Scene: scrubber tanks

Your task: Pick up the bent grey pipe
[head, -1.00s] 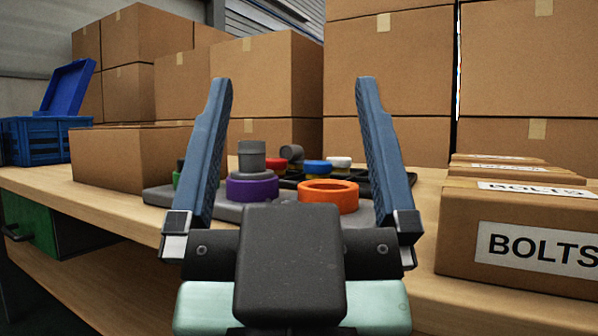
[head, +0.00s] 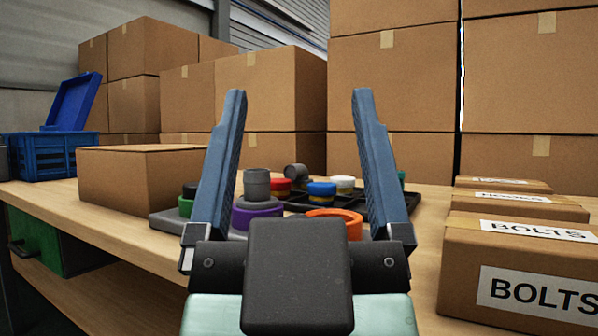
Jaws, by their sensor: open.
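A small grey pipe piece (head: 297,175) with a round open end lies at the back of the dark tray; it looks like the bent grey pipe, though its full shape is hard to tell. A grey cylinder (head: 257,184) stands upright by a purple ring (head: 257,215), nearer and to the left. My gripper (head: 299,98) is open and empty, its two blue fingers pointing forward and up. In the picture the grey pipe piece shows between the fingers, farther off and apart from them.
A cardboard box (head: 138,180) stands left, BOLTS boxes (head: 520,265) right. Large cartons (head: 392,80) close off the back. A blue crate (head: 40,157) stands far left.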

